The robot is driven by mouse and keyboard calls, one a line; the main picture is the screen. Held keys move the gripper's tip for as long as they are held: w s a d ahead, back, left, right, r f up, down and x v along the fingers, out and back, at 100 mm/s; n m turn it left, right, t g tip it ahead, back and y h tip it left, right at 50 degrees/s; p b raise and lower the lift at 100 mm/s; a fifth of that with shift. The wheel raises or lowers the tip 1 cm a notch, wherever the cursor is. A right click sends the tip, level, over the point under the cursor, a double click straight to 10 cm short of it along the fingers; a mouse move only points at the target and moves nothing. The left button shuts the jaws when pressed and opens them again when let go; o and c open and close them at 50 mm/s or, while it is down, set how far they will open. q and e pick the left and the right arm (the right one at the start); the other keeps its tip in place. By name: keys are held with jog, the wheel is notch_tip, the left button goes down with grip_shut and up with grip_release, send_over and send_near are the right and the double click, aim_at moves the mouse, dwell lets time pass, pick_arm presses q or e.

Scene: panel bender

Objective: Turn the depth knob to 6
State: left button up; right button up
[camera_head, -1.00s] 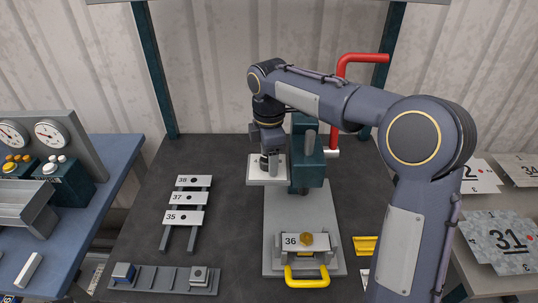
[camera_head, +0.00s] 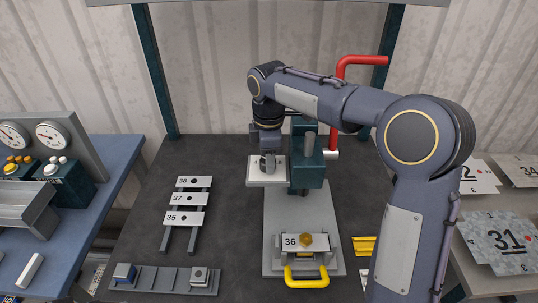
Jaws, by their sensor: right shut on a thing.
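My right gripper (camera_head: 267,166) points down at the white dial plate (camera_head: 258,181) on the left side of the dark teal bender head (camera_head: 309,170). It is shut on the depth knob, which is mostly hidden by the fingers. The dial's numbers are too small or covered to read, so I cannot tell the knob's setting. My left gripper is not in view.
A red lever (camera_head: 342,95) stands behind the head. A plate marked 36 (camera_head: 291,241) sits at the front of the grey base, above a yellow handle (camera_head: 306,281). A rack with plates 38, 37 and 35 (camera_head: 184,218) stands left. Numbered sheets (camera_head: 503,262) lie on the right table.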

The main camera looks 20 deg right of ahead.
jog(key=m+p, duration=0.1)
jog(key=m, duration=0.4)
jog(key=shift+r+p, duration=0.1)
jog(key=shift+p, duration=0.25)
jog(key=m, duration=0.5)
jog(key=shift+s+a+p, duration=0.1)
jog(key=shift+p, duration=0.3)
jog(key=o, duration=1)
notch_tip(320, 180, up, 7)
jog(key=shift+r, duration=0.35)
